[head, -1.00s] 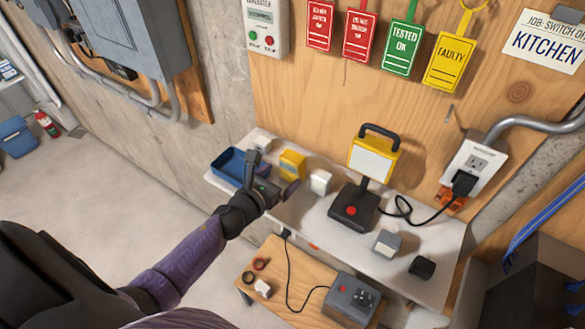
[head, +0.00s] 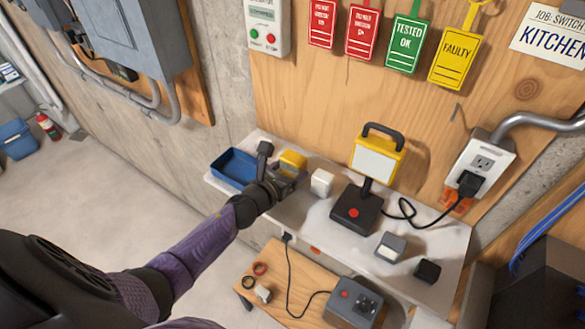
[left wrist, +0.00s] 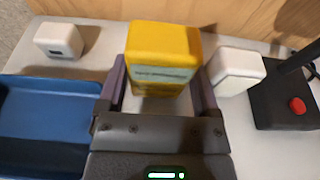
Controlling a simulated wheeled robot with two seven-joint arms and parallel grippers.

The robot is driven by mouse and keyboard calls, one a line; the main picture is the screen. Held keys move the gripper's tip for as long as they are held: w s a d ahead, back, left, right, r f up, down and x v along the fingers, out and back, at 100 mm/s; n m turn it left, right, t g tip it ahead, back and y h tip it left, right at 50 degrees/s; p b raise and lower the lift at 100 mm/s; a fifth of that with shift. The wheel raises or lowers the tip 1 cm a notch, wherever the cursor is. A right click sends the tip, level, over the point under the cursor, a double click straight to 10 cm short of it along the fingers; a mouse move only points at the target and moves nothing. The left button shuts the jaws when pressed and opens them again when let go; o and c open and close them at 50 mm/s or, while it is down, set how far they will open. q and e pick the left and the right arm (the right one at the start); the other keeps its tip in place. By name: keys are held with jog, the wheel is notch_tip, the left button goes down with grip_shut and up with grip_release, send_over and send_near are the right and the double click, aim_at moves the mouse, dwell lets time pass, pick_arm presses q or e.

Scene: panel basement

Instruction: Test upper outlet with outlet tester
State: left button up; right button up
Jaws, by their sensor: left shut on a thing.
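A yellow block-shaped device (head: 293,160), likely the outlet tester, stands on the white shelf near the blue tray. In the left wrist view it shows as a yellow block (left wrist: 163,50) with a pale label band, between my fingers. My left gripper (head: 286,178) is shut on it; the gripper's body covers its lower part in the head view. The wall outlet (head: 482,162) is at the right on the plywood. Its upper socket is free, and a black plug (head: 470,184) sits in the lower one. My right gripper is not in view.
The white shelf (head: 310,224) also holds a blue tray (head: 233,168), a white block (head: 321,182), a yellow lamp on a black base (head: 357,207), a grey block (head: 390,247) and a black block (head: 427,271). A cord runs from the lamp to the plug. A low wooden bench stands below.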

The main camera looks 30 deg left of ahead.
aim_at(289, 162)
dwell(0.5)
pick_arm(q)
notch_tip(289, 162, up, 3)
jog(key=p, duration=0.3)
jog(key=shift+r, duration=0.1)
